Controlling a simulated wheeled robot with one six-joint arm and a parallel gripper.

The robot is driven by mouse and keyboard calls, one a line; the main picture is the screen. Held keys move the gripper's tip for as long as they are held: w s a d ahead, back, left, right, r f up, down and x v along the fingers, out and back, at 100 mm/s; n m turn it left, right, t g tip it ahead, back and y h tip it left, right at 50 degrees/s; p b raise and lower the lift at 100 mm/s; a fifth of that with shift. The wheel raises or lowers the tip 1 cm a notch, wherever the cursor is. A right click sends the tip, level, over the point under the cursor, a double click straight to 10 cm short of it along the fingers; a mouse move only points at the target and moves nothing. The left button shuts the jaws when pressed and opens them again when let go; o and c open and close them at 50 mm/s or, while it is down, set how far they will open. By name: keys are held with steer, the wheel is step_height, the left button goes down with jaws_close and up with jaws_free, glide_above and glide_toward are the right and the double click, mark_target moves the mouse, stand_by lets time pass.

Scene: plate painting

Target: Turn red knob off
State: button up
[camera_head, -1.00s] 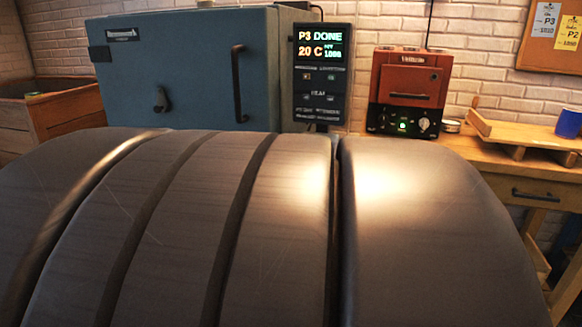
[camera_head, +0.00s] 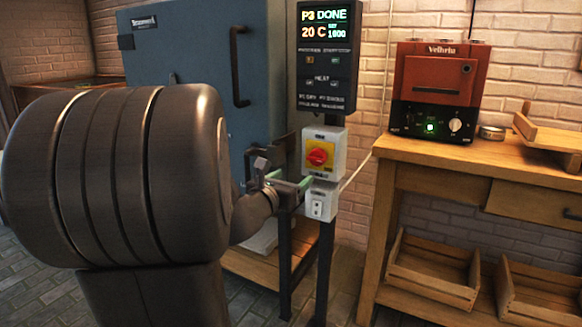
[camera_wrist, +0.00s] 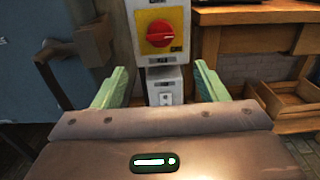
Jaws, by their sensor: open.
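The red knob (camera_head: 318,156) is a rotary switch on a yellow plate, on a grey-white box fixed to a dark post. In the wrist view the knob (camera_wrist: 160,35) is above and beyond my gripper, its handle lying roughly level. My gripper (camera_head: 292,184) is just left of and below the knob in the head view, apart from it. In the wrist view my gripper (camera_wrist: 158,85) has its green fingers spread wide, with nothing held between them. The big arm link hides part of the kiln in the head view.
A white socket box (camera_head: 321,200) sits under the switch. Above it a display panel (camera_head: 327,60) reads "P3 DONE" and "20 C". The blue kiln (camera_head: 205,50) stands left. A wooden bench (camera_head: 430,150) with a small red oven (camera_head: 438,90) stands right, with crates below.

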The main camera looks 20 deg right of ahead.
mark_target(314, 161)
steer(key=b+x, duration=0.1)
steer(key=x, duration=1.2)
steer(key=shift+w+d, duration=0.2)
steer(key=shift+d, duration=0.15)
steer(key=c, duration=1)
